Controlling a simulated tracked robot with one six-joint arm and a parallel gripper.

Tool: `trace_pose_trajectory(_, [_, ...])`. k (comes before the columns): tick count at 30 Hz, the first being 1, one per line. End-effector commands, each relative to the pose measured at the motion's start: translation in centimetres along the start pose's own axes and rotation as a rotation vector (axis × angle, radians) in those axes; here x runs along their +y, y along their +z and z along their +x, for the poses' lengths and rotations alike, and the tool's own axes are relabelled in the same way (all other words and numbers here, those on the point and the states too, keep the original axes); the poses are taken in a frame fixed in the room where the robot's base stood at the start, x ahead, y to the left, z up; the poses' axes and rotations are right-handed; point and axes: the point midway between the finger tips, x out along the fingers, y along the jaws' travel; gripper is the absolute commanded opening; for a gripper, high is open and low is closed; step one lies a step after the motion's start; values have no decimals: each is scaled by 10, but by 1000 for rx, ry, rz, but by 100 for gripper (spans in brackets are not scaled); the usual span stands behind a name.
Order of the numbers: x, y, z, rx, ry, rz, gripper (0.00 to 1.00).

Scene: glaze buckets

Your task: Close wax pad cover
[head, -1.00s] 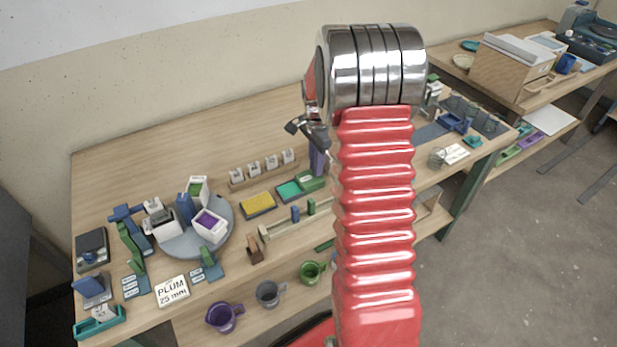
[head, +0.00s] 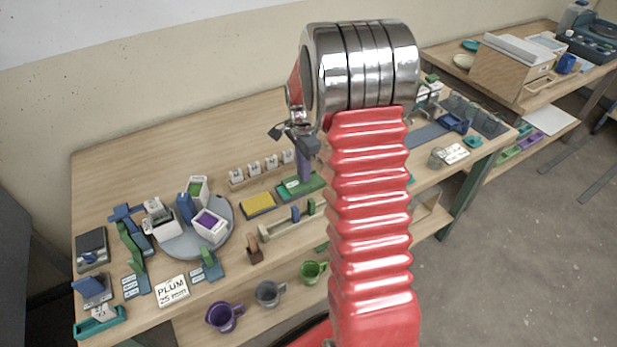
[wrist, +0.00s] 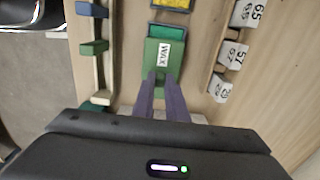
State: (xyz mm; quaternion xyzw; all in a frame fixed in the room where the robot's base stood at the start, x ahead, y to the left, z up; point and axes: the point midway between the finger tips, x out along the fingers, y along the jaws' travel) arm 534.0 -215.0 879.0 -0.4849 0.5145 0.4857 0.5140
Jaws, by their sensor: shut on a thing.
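The wax pad cover (head: 312,186) is green with a white WAX label; it also shows in the wrist view (wrist: 153,75). It lies partly over the teal wax pad (head: 281,194). A strip of the teal pad (wrist: 167,31) stays bare on the side toward the yellow pad. My gripper (head: 304,178) reaches down onto the cover with its purple fingers close together, shut on it; the fingers also show in the wrist view (wrist: 162,82). The exact grip point is hidden between the fingers.
The yellow pad (head: 258,204) lies just left of the wax pad. A row of numbered white blocks on a wooden rack (head: 237,184) stands behind. A pale rail with blue and green blocks (head: 272,233) runs in front. A grey turntable (head: 181,245) stands further left.

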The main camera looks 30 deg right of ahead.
Motion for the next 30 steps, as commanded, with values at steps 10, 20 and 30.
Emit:
trace_pose_trajectory(10, [-2, 18, -1, 1, -5, -1, 0])
trace_pose_trajectory(20, [-2, 24, -1, 1, -6, 0, 0])
trace_pose_trajectory(30, [-2, 24, -1, 1, -5, 0, 22])
